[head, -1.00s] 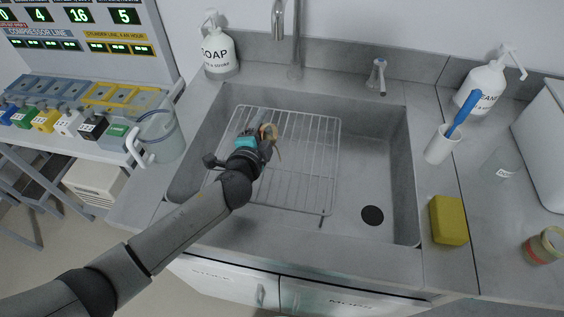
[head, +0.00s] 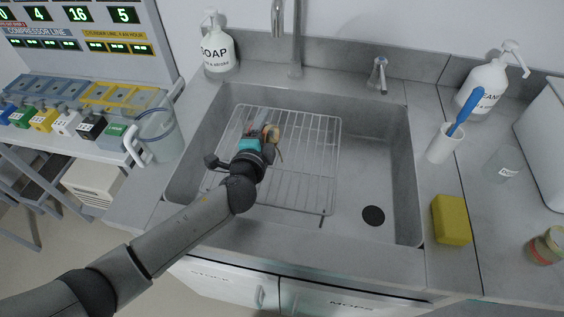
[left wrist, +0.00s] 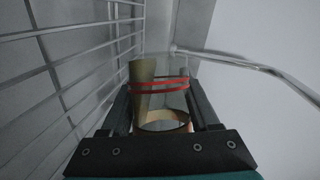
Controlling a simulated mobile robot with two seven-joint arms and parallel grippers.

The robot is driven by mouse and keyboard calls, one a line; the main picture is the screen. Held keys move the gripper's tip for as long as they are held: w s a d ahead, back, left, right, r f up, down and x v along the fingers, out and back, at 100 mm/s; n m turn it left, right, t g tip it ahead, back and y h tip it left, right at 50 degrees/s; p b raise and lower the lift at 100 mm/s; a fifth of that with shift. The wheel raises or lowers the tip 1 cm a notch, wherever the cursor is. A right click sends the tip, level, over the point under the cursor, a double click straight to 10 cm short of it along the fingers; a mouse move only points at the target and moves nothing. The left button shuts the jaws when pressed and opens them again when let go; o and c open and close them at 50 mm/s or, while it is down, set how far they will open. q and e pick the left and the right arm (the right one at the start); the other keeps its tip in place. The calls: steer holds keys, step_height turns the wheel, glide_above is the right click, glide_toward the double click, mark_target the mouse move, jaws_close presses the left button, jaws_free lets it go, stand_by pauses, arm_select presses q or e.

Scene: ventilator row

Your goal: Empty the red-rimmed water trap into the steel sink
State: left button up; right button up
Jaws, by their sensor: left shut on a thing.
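The red-rimmed water trap (left wrist: 174,100) is a small clear cup with red bands and a tan ring, between my fingers in the left wrist view. A tan strip stands at its left side there. In the head view the trap (head: 271,133) shows small and looks tilted. My left gripper (head: 262,138) is shut on it over the wire rack in the sink. Whether water is inside or running out, I cannot tell. The steel sink (head: 375,165) has a dark round drain at its right front. My right gripper is not in view.
The wire rack (head: 325,150) covers the sink's left part. A tap (head: 295,40) rises behind. A soap bottle (head: 217,52) and clear jug (head: 160,135) stand left. A brush cup (head: 442,145), yellow sponge (head: 451,220) and banded jar (head: 546,246) stand right. The sink's right part is clear.

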arm_select(q)
steer(key=shift+s+d+f+m+b, duration=0.25)
steer(key=shift+d+m+b, duration=0.15)
steer(key=shift+b, duration=0.15)
stand_by(0.4)
steer(key=shift+r+m+t+b, duration=0.35)
steer(key=shift+m+t, duration=0.15)
steer(key=shift+m, duration=0.2)
stand_by(0.9)
steer(key=shift+d+r, duration=0.1)
steer(key=shift+r, duration=0.25)
